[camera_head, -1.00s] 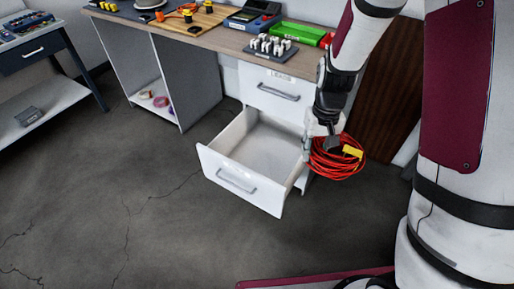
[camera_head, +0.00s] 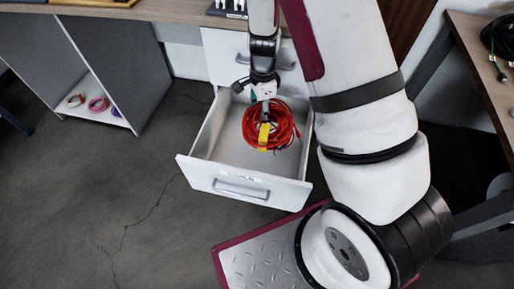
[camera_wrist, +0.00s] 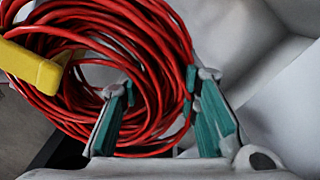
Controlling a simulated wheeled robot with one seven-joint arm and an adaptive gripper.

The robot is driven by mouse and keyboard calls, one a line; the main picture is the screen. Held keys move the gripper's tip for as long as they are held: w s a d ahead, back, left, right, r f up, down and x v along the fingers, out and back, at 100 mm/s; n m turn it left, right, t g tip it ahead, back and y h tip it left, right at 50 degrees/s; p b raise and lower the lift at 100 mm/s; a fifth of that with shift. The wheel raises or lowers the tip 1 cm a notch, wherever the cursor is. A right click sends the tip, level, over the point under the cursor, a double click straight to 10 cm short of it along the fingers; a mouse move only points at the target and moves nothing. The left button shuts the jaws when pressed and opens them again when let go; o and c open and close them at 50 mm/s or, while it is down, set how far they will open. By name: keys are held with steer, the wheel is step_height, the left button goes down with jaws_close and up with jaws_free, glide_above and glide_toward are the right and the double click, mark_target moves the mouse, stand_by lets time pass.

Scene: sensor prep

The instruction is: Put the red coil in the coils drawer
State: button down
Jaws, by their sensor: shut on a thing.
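The red coil (camera_head: 283,125) is a bundle of red cable with a yellow tag (camera_head: 264,134). In the head view it hangs from my gripper (camera_head: 265,98) over the open coils drawer (camera_head: 204,170). In the wrist view the coil (camera_wrist: 160,45) fills the upper left, and the fingers of my gripper (camera_wrist: 165,105) are closed around strands of it. The drawer is pulled out, with a white front and a grey handle. Its inside shows no other thing, though the coil and my arm hide part of it. I cannot tell whether the coil touches the drawer floor.
A closed drawer (camera_head: 222,60) is above the open one, under the wooden worktop (camera_head: 180,10). A low shelf (camera_head: 100,115) at the left holds a few small rings (camera_head: 97,103). Another table (camera_head: 480,50) with a dark cable (camera_head: 500,40) stands at the right. The floor at the left is clear.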

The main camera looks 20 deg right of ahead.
steer(key=w+d+f+m+b, duration=0.1)
steer(key=f+m+b, duration=0.3)
steer(key=f, duration=0.4)
steer(key=w+d+f+m+b, duration=0.1)
steer(key=f+m+b, duration=0.2)
steer(key=f+m, duration=0.2)
steer(key=w+d+f+m+b, duration=0.1)
steer(key=f+m+b, duration=0.3)
steer(key=f, duration=0.7)
steer(key=shift+w+d+f+m+b, duration=0.15)
steer(key=shift+w+d+m+b, duration=0.2)
steer(key=shift+d+m, duration=0.25)
steer(key=c, duration=1.2)
jaws_free()
